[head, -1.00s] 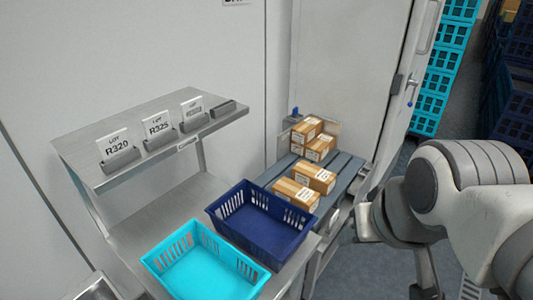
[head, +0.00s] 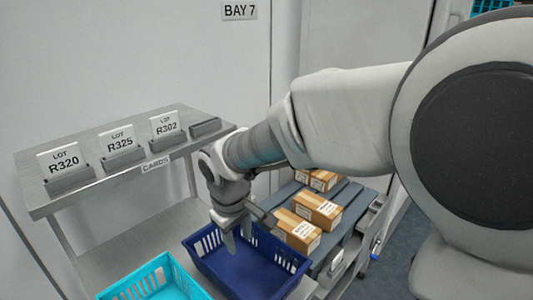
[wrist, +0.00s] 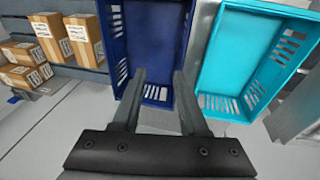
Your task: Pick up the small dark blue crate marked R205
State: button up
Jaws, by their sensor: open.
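A dark blue crate (head: 262,276) with slotted walls stands on the metal bench, empty. I see no R205 mark on it in either view. In the wrist view the same dark blue crate (wrist: 150,25) lies ahead of the fingers. My gripper (head: 237,242) is open and points down at the crate's back left part in the head view. In the wrist view my gripper (wrist: 160,88) has its two fingers apart, their tips overlapping the crate's near end. Nothing is held between them. I cannot tell whether the fingers touch the crate.
A turquoise crate (head: 150,275) stands close on the left. A card shelf (head: 100,185) holds cards R320, R325 and R302, with one empty holder (head: 204,127). A wall sign reads BAY 7 (head: 239,11).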

jog(key=a+f+n+b, duration=0.1)
jog(key=a+f+n, duration=0.1)
jog(key=a+f, duration=0.35)
jog(key=b, duration=0.3)
send_over(223, 290)
jog(key=shift+g, duration=0.3)
jog(key=f, duration=1.1)
jog(key=shift+s+d, duration=0.3)
jog(key=shift+s, duration=0.1)
jog(key=shift+w+a+f+b, duration=0.1)
jog(key=shift+w+f+b, duration=0.1)
jog(key=shift+f, duration=0.8)
jog(key=shift+w+a+f+b, duration=0.1)
jog(key=shift+f+b, duration=0.15)
jog(key=shift+f, duration=0.7)
jog(key=shift+w+a+f+b, duration=0.1)
jog(key=shift+w+f+b, duration=0.1)
jog(key=shift+f, duration=0.8)
jog(key=shift+s, duration=0.1)
grip_shut()
jog(key=shift+d, duration=0.1)
